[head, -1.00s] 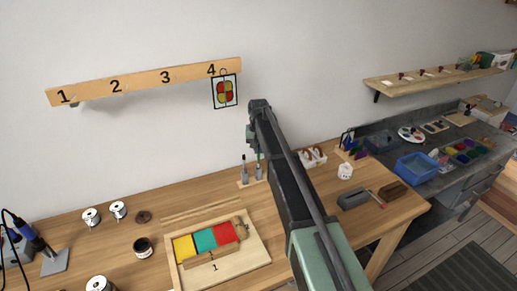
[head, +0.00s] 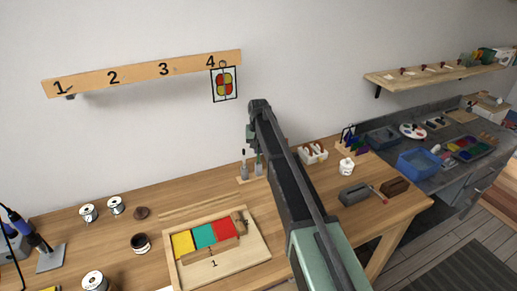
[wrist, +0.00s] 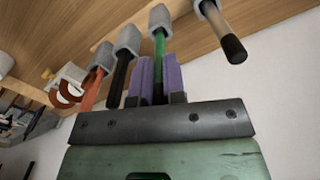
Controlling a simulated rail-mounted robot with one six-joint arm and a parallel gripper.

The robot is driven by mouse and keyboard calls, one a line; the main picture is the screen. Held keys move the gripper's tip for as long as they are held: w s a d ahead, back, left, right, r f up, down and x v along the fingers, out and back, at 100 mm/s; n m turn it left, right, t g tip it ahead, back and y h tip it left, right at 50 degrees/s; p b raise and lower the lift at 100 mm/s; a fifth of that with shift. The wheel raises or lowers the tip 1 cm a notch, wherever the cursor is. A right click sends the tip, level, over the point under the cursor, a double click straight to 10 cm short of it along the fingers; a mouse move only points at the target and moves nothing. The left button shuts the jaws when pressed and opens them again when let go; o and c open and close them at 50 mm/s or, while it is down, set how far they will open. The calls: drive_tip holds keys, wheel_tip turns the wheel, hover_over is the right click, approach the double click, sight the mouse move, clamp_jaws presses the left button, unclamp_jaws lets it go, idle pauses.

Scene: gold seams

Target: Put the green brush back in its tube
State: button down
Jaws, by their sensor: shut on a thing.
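The green brush (wrist: 159,46) shows in the wrist view with a green handle and a dark part between my gripper's purple pads. My gripper (wrist: 158,75) is shut on it. The brush's far end meets a grey tube (wrist: 158,18) in line with it; how deep it sits inside I cannot tell. In the head view, grey tubes (head: 245,171) stand at the back of the bench; my arm hides the green brush and my fingertips.
A wooden tray (head: 222,267) with coloured pieces lies in front of the tubes. A white holder (head: 313,153) and a white cup (head: 346,167) stand to the right. A numbered rail (head: 140,74) with a hanging panel (head: 224,85) is on the wall above.

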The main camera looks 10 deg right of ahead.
drive_tip(key=shift+f+b, duration=0.9)
drive_tip(key=shift+f, duration=0.1)
idle(0.4)
drive_tip(key=c, duration=1.1)
unclamp_jaws()
drive_tip(key=shift+o, duration=0.3)
drive_tip(key=o, duration=0.4)
drive_tip(key=shift+r, duration=0.15)
wheel_tip(320, 180, up, 7)
drive_tip(key=p, duration=0.7)
